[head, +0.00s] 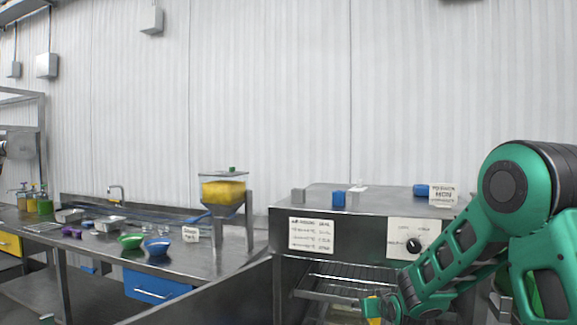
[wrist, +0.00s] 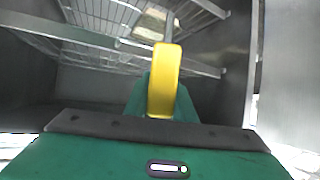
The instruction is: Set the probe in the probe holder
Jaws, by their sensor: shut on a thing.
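My gripper (head: 384,306) is low in front of the steel cabinet's open front, at the bottom of the head view. It is shut on the probe (wrist: 164,80), whose thick yellow handle fills the middle of the wrist view. The probe's thin metal shaft points away from me towards wire racks inside the cabinet. In the head view only a small yellow bit of the probe (head: 371,308) shows beside the fingers.
The steel cabinet (head: 277,240) has wire racks (wrist: 105,20), a dial and labels. A side wall (wrist: 288,70) is close on the right in the wrist view. A hopper of yellow grain (head: 223,191) and bowls stand on the counter at left.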

